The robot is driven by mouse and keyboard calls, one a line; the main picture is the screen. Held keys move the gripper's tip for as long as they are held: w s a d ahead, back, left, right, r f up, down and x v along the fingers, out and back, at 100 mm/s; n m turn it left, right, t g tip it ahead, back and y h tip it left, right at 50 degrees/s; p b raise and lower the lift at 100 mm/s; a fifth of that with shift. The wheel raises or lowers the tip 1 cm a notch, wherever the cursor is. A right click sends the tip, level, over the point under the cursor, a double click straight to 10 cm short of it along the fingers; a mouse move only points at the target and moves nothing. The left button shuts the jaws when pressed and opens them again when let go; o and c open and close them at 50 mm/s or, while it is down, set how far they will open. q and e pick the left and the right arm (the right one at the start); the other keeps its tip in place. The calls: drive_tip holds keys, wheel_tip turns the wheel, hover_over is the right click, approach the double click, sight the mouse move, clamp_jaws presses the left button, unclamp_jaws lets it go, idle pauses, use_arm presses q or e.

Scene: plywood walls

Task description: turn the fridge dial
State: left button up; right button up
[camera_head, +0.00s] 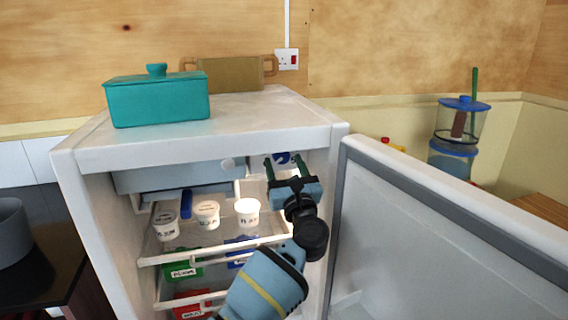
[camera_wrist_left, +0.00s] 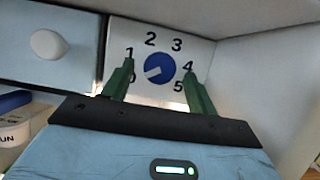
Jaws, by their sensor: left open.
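The fridge dial is a round blue knob (camera_wrist_left: 159,67) on a white plate numbered 0 to 5 in the left wrist view. Its pale mark points to the lower left, between the 0 and the 1. In the head view the dial (camera_head: 282,158) shows at the upper right inside the open fridge (camera_head: 200,149). My left gripper (camera_wrist_left: 158,75) is open, with its green fingers on either side of the dial. It also shows in the head view (camera_head: 284,162). I cannot tell whether the fingers touch the knob. My right gripper is not in view.
A freezer drawer (camera_wrist_left: 50,45) with a round knob is left of the dial. White tubs (camera_head: 207,214) stand on the shelf below. The open fridge door (camera_head: 430,240) is on the right. A teal pot (camera_head: 157,98) sits on top.

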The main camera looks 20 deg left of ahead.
use_arm(q)
drive_tip(key=shift+w+a+r, duration=0.1)
drive_tip(key=shift+w+a, duration=0.1)
drive_tip(key=shift+w, duration=0.05)
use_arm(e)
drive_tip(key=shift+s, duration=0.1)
use_arm(q)
drive_tip(key=c, duration=1)
drive_tip(key=shift+m, duration=0.3)
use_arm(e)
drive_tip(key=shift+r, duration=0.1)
